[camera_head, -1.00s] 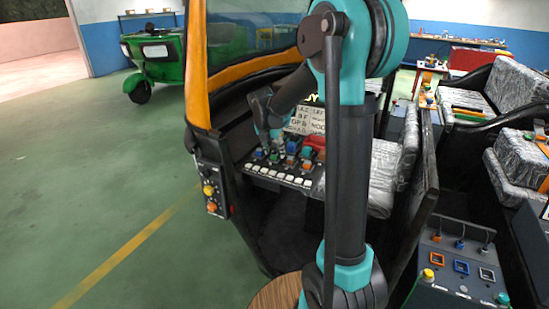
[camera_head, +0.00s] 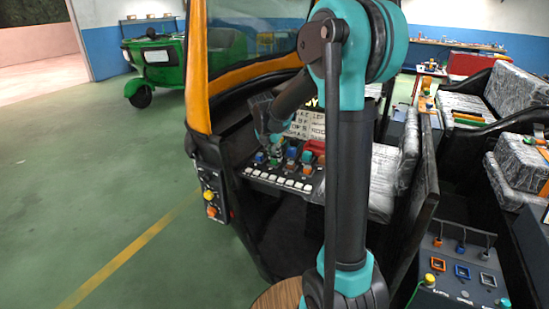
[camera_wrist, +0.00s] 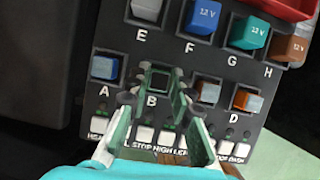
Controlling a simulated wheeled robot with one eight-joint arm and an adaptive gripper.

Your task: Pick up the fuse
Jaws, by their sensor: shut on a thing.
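In the wrist view my gripper (camera_wrist: 152,92) has its two pale green fingers on either side of position B on the dark fuse panel (camera_wrist: 122,38). It is shut on a small dark green fuse (camera_wrist: 158,80) there, partly hidden by the fingers; I cannot tell whether it sits in its socket. A blue fuse (camera_wrist: 105,67) is at A, a greyish one (camera_wrist: 207,92) at C and an orange one (camera_wrist: 246,100) at D. In the head view my gripper (camera_head: 268,142) reaches down to the dashboard panel.
White switches (camera_wrist: 145,135) lie in front. The rickshaw's windscreen frame (camera_head: 197,70) rises beside the panel. Open floor lies left.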

